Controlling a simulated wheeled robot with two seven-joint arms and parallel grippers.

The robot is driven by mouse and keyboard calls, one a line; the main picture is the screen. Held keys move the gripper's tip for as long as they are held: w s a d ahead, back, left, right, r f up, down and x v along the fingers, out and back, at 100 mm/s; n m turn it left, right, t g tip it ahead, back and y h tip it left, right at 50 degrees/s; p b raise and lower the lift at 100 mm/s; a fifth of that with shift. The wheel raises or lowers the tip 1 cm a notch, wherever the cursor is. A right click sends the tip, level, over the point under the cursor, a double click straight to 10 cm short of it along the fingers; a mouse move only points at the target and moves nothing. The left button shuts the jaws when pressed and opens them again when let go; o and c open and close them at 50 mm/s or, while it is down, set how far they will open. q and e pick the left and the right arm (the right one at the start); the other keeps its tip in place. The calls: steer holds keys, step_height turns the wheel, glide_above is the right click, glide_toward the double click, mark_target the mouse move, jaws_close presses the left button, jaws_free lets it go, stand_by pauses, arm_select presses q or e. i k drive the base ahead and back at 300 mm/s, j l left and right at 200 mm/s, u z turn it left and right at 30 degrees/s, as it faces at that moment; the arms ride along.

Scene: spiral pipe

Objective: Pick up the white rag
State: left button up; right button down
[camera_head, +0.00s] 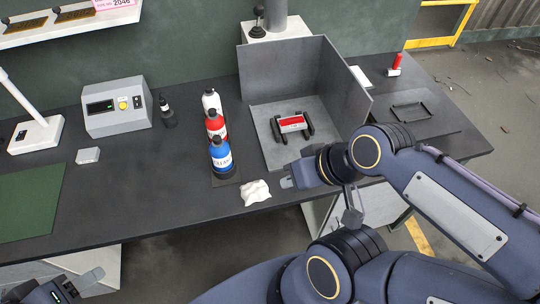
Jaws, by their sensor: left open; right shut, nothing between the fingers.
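The white rag (256,192) lies crumpled on the dark table near its front edge, in front of the blue bottle. My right gripper (287,183) is just to the right of the rag, low near the table edge, with its fingertips towards it. It is shut and holds nothing; a small gap seems to lie between it and the rag. My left gripper (82,284) is at the lower left corner, in front of the table and far from the rag. It is open and partly cut off by the frame.
A blue bottle (221,155), a red bottle (215,125) and a white bottle (211,101) stand in a row behind the rag. A grey open-sided box (262,165) holds a red-and-black part (292,123). The table (130,190) is clear left of the rag.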

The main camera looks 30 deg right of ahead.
mark_target(258, 191)
steer(key=i+j+z, duration=0.1)
steer(key=j+z, duration=0.25)
steer(key=j, duration=0.15)
steer(key=j+z, duration=0.35)
steer(key=j, duration=0.15)
